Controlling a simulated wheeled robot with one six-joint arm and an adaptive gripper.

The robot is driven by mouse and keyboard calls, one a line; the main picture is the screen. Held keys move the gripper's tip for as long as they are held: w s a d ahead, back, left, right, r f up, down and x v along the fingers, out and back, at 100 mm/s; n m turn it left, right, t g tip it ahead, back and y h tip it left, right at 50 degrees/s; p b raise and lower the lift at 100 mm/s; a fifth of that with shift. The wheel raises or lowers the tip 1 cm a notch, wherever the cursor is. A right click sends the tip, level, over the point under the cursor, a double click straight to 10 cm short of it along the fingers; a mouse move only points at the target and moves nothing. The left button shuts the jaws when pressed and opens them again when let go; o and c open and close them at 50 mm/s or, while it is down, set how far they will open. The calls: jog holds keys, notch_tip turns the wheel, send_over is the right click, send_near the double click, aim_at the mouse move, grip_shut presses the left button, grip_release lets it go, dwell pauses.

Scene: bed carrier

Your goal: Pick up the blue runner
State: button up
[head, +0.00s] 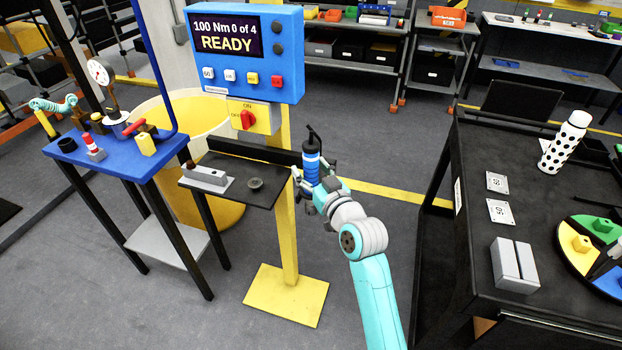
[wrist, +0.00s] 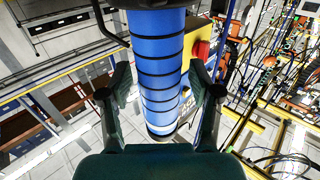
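The blue runner (head: 311,165) is an upright blue cylinder with black rings and a black top with a hooked end. In the head view it stands by the right end of the small black shelf. My gripper (head: 316,184) is at its lower part, with fingers to either side. In the wrist view the blue runner (wrist: 160,65) runs down the middle between the two fingertips of my gripper (wrist: 160,80). A narrow gap shows on each side, so the fingers look open around it and not closed on it. What supports its lower end is hidden.
The black shelf (head: 232,185) is on a yellow post under the blue READY display box (head: 246,52). A blue tool stand (head: 118,150) is at the left. A black table (head: 580,180) with a spotted bottle (head: 565,142) is at the right. Grey floor lies between.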

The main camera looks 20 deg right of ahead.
aim_at(312, 136)
grip_shut()
jog(key=shift+r, duration=0.1)
notch_tip(312, 136, up, 10)
dwell(0.6)
dwell(0.6)
